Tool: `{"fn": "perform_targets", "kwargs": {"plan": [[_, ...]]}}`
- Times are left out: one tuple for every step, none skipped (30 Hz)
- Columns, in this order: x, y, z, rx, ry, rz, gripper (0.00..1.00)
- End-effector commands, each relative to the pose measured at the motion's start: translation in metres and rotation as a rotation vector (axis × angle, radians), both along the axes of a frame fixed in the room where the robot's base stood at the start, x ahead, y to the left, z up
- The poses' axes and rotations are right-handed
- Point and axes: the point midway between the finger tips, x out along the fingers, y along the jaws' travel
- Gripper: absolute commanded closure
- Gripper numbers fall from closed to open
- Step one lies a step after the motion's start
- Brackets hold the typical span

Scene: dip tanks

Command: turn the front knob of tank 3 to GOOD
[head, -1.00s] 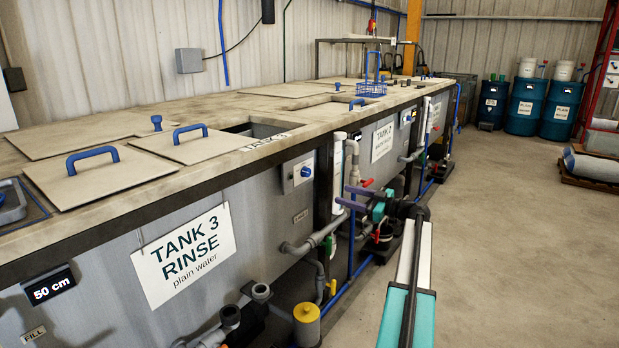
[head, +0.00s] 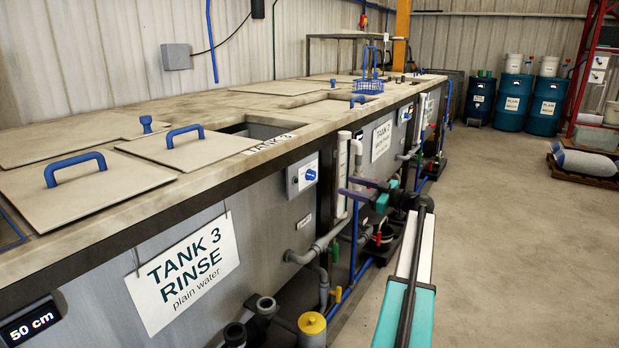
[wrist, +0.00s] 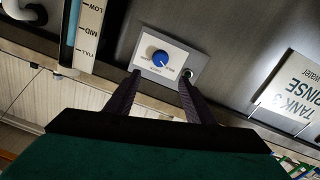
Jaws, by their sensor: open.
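The front knob of tank 3 (head: 310,175) is a small blue dial on a grey-white plate (head: 292,180) on the tank's front wall. In the wrist view the blue knob (wrist: 160,59) sits on its pale plate, in line with the gap between my fingers. The lettering around it is too small to read, so its setting cannot be told. My gripper (head: 347,187) is open and empty, to the right of the knob in the head view. In the wrist view my gripper (wrist: 161,77) has one dark finger to each side, apparently short of the knob.
The tank 3 sign (head: 183,272) hangs left of the knob. A clear level tube (head: 341,175) stands close to its right. Grey pipes (head: 318,248) and a yellow-capped fitting (head: 312,325) stick out below. Open concrete floor (head: 500,240) lies to the right.

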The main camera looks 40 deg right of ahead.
Motion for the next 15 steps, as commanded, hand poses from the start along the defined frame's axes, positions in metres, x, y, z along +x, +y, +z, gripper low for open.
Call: {"fn": "perform_targets", "kwargs": {"plan": [[0.000, 0.000, 0.000, 0.000, 0.000, 0.000, 0.51], [0.000, 0.000, 0.000, 0.000, 0.000, 0.001, 0.51], [0.001, 0.001, 0.000, 0.000, 0.000, 0.002, 0.51], [0.002, 0.002, 0.000, 0.000, 0.000, 0.003, 0.51], [0.003, 0.002, 0.000, 0.000, 0.000, 0.004, 0.51], [0.004, 0.003, 0.000, 0.000, 0.000, 0.005, 0.51], [0.004, 0.004, 0.000, 0.000, 0.000, 0.006, 0.51], [0.005, 0.005, 0.000, 0.000, 0.000, 0.007, 0.51], [0.006, 0.005, 0.000, 0.000, 0.000, 0.008, 0.51], [0.006, 0.006, 0.000, 0.000, 0.000, 0.009, 0.51], [0.007, 0.006, 0.000, 0.000, 0.000, 0.009, 0.51], [0.008, 0.007, 0.000, 0.000, 0.000, 0.010, 0.51], [0.009, 0.008, 0.000, 0.000, 0.000, 0.011, 0.51], [0.010, 0.008, 0.000, 0.000, 0.000, 0.011, 0.51], [0.013, 0.008, 0.000, 0.000, 0.000, 0.011, 0.51]]}}
